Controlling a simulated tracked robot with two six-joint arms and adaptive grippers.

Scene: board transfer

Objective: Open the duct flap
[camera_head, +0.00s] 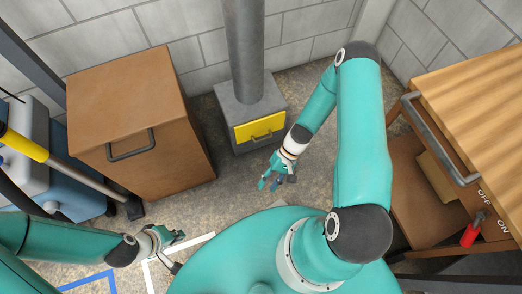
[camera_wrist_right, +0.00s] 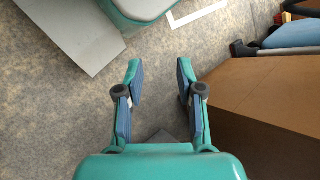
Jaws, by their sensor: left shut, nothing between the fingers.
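The yellow duct flap (camera_head: 262,125) sits closed in the front of a grey box (camera_head: 240,101) at the foot of the vertical grey duct (camera_head: 243,50). The flap does not show there. My left gripper (camera_head: 181,252) is shut and empty at the lower left, far from the duct.
A brown cabinet (camera_head: 125,90) with a dark handle stands left of the duct; its side also shows in the right wrist view (camera_wrist_right: 270,105). A wooden workbench (camera_head: 475,90) with a red switch (camera_head: 470,235) is at the right. A blue-grey machine (camera_head: 50,165) stands at the left.

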